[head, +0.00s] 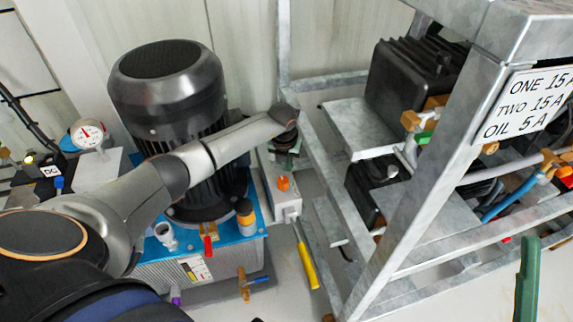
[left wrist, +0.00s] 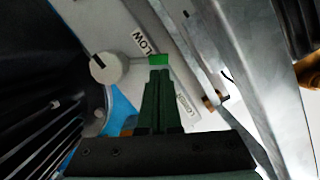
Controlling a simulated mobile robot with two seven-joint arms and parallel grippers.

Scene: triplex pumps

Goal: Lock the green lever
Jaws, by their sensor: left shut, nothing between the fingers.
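My left gripper (head: 286,150) points down above the white box beside the motor. In the left wrist view its dark green fingers (left wrist: 158,92) are together with nothing between them. A small bright green piece (left wrist: 158,59) shows just beyond the fingertips; it may be the green lever, and whether the fingers touch it I cannot tell. In the head view another small green piece (head: 424,138) sits by brass fittings on the pump frame. Which one is the green lever is unclear. A green upright piece at the lower right is probably a finger of my right gripper (head: 527,280).
A black motor (head: 168,95) stands on a blue-topped tank (head: 250,232) at left. The white box (head: 284,205) carries an orange knob, with a yellow-handled lever (head: 307,265) below. A grey metal frame (head: 400,215) fills the right side. A white round knob (left wrist: 107,69) is near the fingertips.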

